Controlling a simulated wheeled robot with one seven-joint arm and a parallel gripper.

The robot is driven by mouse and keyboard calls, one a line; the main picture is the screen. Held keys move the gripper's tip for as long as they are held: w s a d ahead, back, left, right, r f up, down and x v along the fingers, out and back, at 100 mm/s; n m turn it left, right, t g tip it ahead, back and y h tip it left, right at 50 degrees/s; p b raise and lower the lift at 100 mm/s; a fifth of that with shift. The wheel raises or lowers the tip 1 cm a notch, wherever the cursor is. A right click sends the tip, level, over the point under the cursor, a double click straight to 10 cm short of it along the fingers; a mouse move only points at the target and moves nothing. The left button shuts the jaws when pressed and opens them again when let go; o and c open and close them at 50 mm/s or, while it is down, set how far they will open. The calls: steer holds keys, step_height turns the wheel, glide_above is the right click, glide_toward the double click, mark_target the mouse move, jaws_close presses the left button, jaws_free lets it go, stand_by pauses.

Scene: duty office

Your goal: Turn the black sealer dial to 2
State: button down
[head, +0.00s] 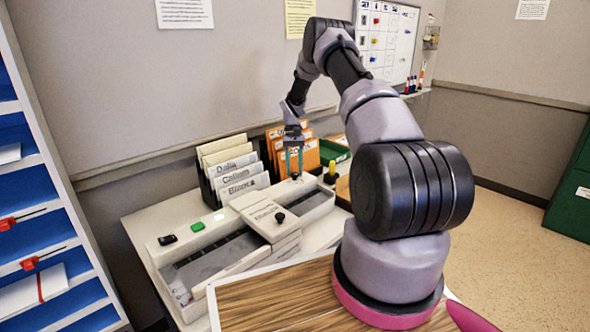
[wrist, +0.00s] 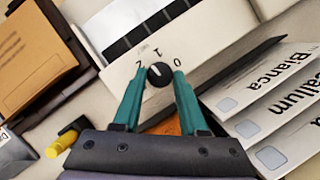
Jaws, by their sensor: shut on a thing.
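The black sealer dial (wrist: 159,75) shows in the wrist view on the pale sealer body (wrist: 205,35), with the marks 2, 1 and 0 around it from left to right. Its small pale pointer mark looks turned to the upper left, around between 1 and 2; it is too small to be sure. My gripper (wrist: 160,77) has its teal fingers on both sides of the dial and is shut on it. In the head view my gripper (head: 294,172) reaches down to the back of the sealer (head: 304,202), and the dial is hardly visible there.
File folders (head: 238,172) stand close behind left, orange folders (head: 309,158) behind. A yellow-topped stamp (head: 331,168) stands to the right, also in the wrist view (wrist: 62,143).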

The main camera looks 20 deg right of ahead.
steer(key=shift+w+a+n+h, duration=0.1)
steer(key=shift+n+h, duration=0.35)
steer(key=shift+n, duration=0.7)
steer(key=shift+a+n+h, duration=0.1)
steer(key=shift+n+h, duration=0.35)
steer(key=shift+n, duration=0.7)
steer(key=shift+c, duration=2.2)
jaws_free()
steer(key=v, duration=1)
steer(key=shift+r, duration=0.35)
steer(key=shift+w+a, duration=0.1)
steer(key=shift+w, duration=0.05)
